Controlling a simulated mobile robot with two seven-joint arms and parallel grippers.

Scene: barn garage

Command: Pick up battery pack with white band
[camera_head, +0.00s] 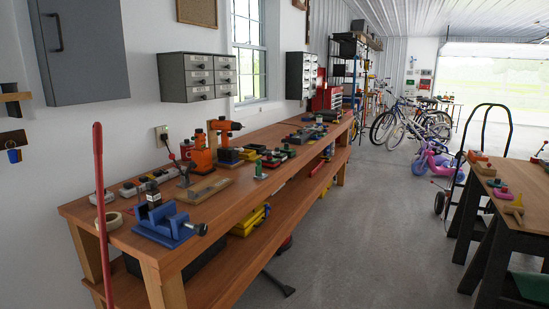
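Several small dark blocks that look like battery packs (274,160) lie among tools along the middle and far part of the long wooden workbench (225,198). They are too small to tell which one has a white band. A small green item with a pale base (260,171) stands near the bench's front edge. More small coloured blocks (485,168) lie on the table at the right. Neither of my grippers is in view.
A blue vise (166,222), tape roll (109,221) and orange drill (224,126) are on the bench. A red pole (101,210) stands at its near left end. A hand truck (456,160) stands beside the right table (528,190). The floor between (370,230) is mostly clear.

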